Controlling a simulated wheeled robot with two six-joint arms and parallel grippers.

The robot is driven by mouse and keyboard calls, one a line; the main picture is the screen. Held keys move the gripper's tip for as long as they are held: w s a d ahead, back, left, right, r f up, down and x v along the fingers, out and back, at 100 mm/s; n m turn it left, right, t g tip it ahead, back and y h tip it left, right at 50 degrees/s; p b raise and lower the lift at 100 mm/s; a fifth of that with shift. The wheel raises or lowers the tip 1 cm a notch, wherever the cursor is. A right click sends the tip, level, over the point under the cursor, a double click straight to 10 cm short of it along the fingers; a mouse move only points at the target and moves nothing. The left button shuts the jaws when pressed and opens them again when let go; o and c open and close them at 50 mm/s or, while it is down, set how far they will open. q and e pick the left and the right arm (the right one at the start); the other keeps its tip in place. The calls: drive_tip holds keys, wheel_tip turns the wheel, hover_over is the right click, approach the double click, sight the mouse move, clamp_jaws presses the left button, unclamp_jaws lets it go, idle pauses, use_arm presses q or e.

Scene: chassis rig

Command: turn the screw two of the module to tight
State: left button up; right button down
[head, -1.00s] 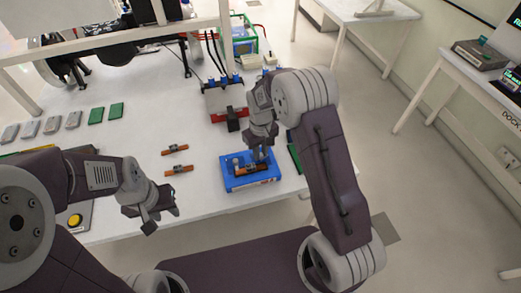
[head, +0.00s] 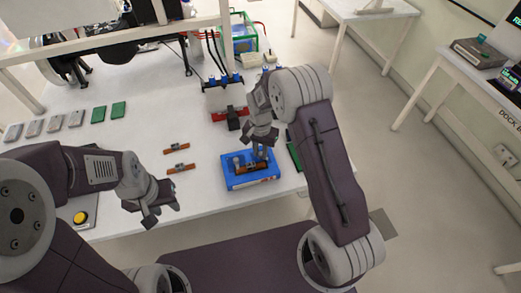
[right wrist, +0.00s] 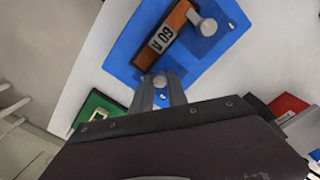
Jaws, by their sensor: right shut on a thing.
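The orange module (right wrist: 167,37), labelled 60 A, lies on a blue base (right wrist: 127,40). In the head view the module (head: 252,167) and the blue base (head: 236,182) are near the table's front right edge. One screw with a round pale head (right wrist: 207,27) stands clear at the module's far end. My right gripper (right wrist: 161,92) is shut on the other screw (right wrist: 160,81) at the module's near end; its fingers partly hide it. My right gripper (head: 262,154) comes down from above in the head view.
Two loose orange modules (head: 177,148) (head: 181,168) lie left of the blue base. Green and grey blocks (head: 97,115) line the left side. A yellow button (head: 80,219) is at front left.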

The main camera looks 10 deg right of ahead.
sight(260, 153)
drive_tip(key=m, duration=0.5)
drive_tip(key=shift+p, duration=0.4)
drive_tip(key=shift+m, duration=2.5)
drive_tip(key=c, duration=1.3)
unclamp_jaws()
wheel_tip(260, 153, up, 9)
drive_tip(key=shift+b, duration=0.4)
